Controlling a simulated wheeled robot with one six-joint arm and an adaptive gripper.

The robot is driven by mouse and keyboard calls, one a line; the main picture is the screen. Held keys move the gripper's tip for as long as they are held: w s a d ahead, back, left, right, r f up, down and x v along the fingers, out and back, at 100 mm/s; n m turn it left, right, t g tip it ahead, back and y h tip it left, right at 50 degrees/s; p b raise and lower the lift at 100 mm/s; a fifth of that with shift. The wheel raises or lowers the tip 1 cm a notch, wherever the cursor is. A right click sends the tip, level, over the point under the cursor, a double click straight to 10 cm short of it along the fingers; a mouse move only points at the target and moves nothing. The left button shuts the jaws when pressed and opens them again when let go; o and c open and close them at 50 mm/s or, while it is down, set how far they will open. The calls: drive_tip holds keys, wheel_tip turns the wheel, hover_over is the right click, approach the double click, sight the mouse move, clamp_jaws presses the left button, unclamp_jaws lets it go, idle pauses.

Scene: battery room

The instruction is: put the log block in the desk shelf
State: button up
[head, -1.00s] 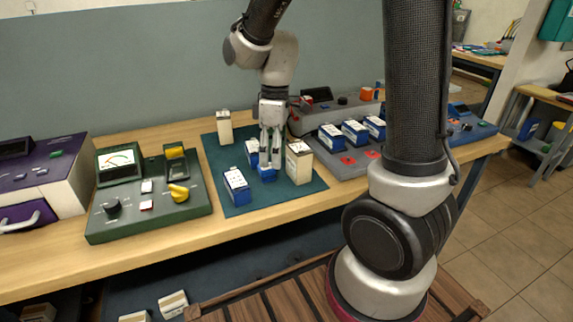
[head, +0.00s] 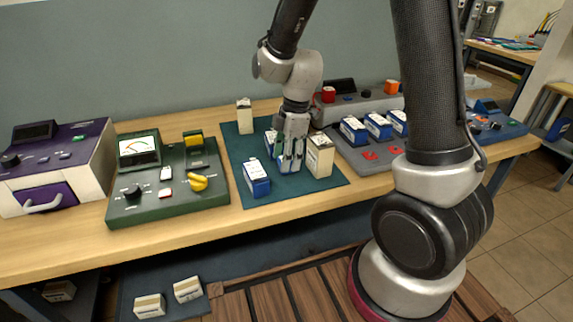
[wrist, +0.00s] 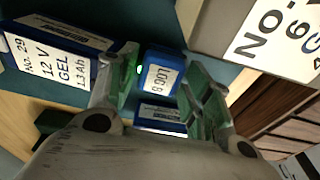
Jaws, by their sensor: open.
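The log block is the small blue block with a white label (wrist: 160,75) in the wrist view. It stands on the dark teal mat (head: 240,195), between the two fingers of my gripper (wrist: 160,88). My gripper also shows in the head view (head: 291,160), pointing down at the mat. Its fingers are open on either side of the block, and it does not hold it. In the head view the fingers mostly hide the block. The dark blue shelf under the desk (head: 240,265) carries two small cream boxes (head: 187,290).
A blue battery (head: 256,178) stands front left, a tall cream block (head: 320,155) close on the right. Another blue block (head: 271,141) and a cream block (head: 244,116) stand behind. A green meter console (head: 165,180) is left; a grey console (head: 365,158) is right.

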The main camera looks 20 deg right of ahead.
drive_tip(key=shift+f, duration=0.5)
drive_tip(key=shift+a, duration=0.1)
drive_tip(key=shift+c, duration=0.4)
drive_tip(key=c, duration=0.8)
